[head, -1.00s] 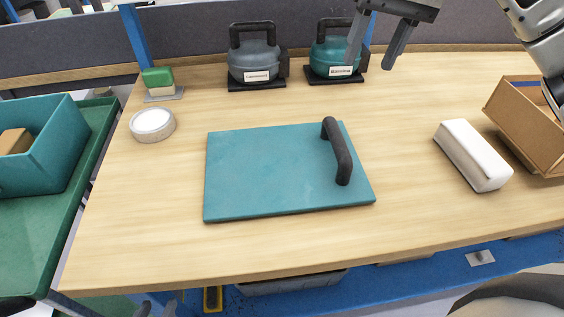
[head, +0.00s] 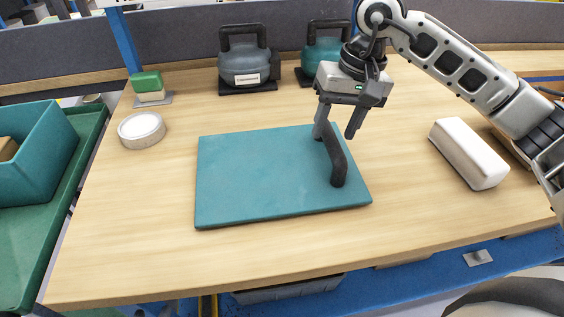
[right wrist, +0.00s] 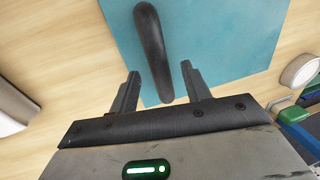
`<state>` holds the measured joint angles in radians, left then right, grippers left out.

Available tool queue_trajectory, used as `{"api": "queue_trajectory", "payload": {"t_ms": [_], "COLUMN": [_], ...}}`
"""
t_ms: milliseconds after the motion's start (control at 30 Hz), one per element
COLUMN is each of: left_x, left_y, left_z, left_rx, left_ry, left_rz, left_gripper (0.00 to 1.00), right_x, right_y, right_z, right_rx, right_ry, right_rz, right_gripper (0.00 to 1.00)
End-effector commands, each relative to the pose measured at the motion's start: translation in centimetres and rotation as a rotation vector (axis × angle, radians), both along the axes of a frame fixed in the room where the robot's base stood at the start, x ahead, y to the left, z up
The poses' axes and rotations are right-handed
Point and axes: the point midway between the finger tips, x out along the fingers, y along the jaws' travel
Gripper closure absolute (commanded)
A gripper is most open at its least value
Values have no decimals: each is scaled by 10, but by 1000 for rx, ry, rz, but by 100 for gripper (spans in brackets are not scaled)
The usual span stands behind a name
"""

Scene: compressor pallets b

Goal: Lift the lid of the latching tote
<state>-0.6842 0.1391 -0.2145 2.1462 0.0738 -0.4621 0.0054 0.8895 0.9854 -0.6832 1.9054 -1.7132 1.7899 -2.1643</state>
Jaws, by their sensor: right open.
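A flat teal lid (head: 260,180) lies on the wooden table. A black bar handle (head: 338,165) stands near its right side; no tote body shows beneath it. My right gripper (head: 334,137) is open over the far end of the handle. In the right wrist view the handle (right wrist: 152,45) appears between the two open fingers (right wrist: 160,68), with the teal lid (right wrist: 220,40) behind. I cannot tell whether a finger touches the handle. My left gripper is not in view.
A white block (head: 468,153) lies to the right. A round white-topped tub (head: 141,129) and a green-and-cream block (head: 148,87) are at the left. Two dark-handled compressors, grey-blue (head: 246,62) and teal (head: 322,60), stand at the back. The table's front strip is clear.

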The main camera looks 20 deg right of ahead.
Motion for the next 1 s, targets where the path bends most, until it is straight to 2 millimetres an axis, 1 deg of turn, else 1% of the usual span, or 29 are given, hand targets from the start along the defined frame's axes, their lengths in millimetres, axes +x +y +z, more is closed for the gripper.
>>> {"api": "queue_trajectory", "payload": {"t_ms": [33,100,200,433,467,500,567,600,1000], "left_x": [0,-1,-1,-1,-1,-1,-1,0,0], "left_y": [0,0,1,1,0,0,0,0,0], "left_z": [1,0,-1,-2,-2,-2,-2,-2,-1], "left_rx": [2,4,6,5,5,5,5,5,4], "left_ry": [0,3,6,6,5,5,5,5,5], "left_rz": [0,0,0,-1,-1,-1,-1,-1,-1], "left_gripper": [64,64,64,64,64,64,64,64,64], "right_x": [-1,0,1,1,1,1,1,1,2], "right_y": [1,3,4,4,4,4,4,4,4], "right_z": [-7,-15,-22,-23,-23,-22,-22,-22,-19], "right_rx": [0,0,0,0,0,0,0,0,2], "right_ry": [3,2,0,-1,-1,-1,-1,-1,-5], "right_rz": [1,0,0,0,0,0,0,0,-1], "right_gripper": [52,52,52,52,61,72,89,100,100]}}
